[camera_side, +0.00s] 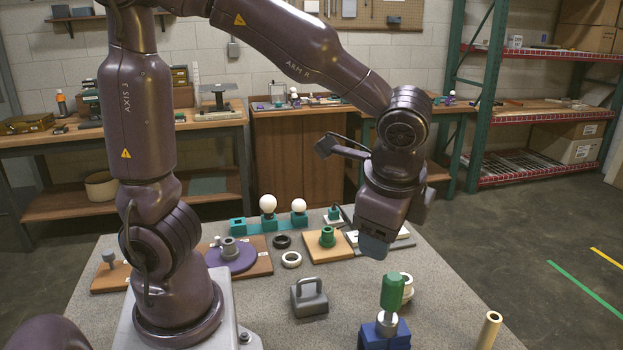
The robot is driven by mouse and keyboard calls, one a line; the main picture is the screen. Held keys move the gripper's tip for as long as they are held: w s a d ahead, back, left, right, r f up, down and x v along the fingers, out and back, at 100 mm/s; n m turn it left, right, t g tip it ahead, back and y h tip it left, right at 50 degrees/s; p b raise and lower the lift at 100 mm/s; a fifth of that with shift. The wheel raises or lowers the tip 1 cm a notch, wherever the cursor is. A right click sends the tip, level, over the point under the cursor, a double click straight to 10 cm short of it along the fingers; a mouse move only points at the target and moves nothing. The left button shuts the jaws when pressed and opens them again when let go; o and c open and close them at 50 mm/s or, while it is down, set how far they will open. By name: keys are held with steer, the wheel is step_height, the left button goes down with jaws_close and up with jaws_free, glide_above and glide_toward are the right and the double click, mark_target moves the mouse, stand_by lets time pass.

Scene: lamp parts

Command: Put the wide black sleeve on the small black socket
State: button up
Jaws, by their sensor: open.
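A wide black sleeve (282,241) lies flat as a low ring on the grey table, between the purple disc and the wooden block with the green part.
A white ring (291,259) lies just in front of the black sleeve. A grey handled weight (309,297), a green-handled tool in a blue block (385,332) and a cream tube (489,330) stand in front. White bulbs (268,204) stand at the back. Bare table lies around the weight.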

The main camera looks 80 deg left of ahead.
steer(key=s+a+r+n+t+h, duration=0.3)
steer(key=s+r+n, duration=0.3)
steer(key=s+n, duration=0.2)
steer(key=shift+s+a+n+t+h, duration=0.4)
steer(key=shift+a+n+t, duration=0.2)
steer(key=shift+a, duration=0.3)
